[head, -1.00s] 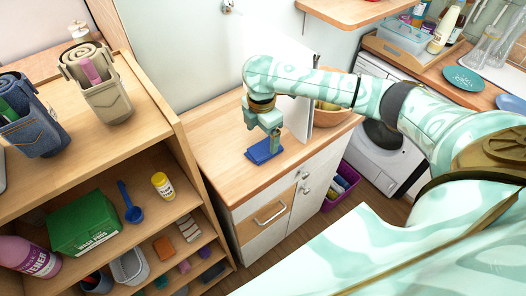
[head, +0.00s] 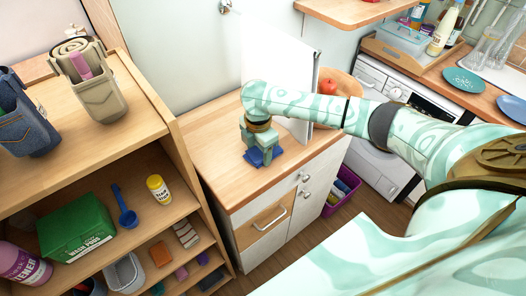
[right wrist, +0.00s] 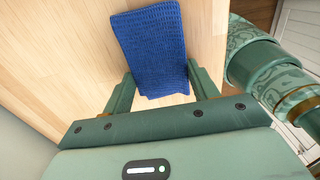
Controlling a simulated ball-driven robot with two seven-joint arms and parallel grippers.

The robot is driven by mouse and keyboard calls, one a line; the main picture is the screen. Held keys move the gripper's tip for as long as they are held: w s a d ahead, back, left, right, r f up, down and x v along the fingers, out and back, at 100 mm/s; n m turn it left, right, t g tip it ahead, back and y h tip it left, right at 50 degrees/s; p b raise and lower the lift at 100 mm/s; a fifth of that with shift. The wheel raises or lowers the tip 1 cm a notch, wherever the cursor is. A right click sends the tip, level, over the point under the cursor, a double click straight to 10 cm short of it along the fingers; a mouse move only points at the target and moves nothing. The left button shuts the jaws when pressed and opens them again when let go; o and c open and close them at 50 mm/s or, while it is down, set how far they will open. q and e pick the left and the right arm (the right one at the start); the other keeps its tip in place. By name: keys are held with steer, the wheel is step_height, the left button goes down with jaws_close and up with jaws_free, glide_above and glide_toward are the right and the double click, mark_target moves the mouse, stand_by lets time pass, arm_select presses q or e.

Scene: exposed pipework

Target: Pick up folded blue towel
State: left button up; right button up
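The folded blue towel (head: 253,159) lies on the wooden top of the low cabinet (head: 213,177), partly hidden by my right gripper in the head view. In the right wrist view the towel (right wrist: 152,45) is a flat, textured rectangle on the wood. My right gripper (head: 262,153) is low over the towel. Its fingers are open in the right wrist view, one on each side of the towel's near end (right wrist: 159,76). The right finger is close to the towel's edge; whether it touches I cannot tell. The left gripper is not in view.
A wooden shelf unit (head: 158,118) stands at left with pouches (head: 90,80), a green box (head: 76,228) and a yellow bottle (head: 159,188). A white panel (head: 304,85) and a bowl with a red fruit (head: 328,87) are behind my arm. The cabinet top's front is clear.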

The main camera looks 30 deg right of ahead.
stand_by(0.3)
step_height(320, 180, up, 28)
steer(key=p, duration=0.9)
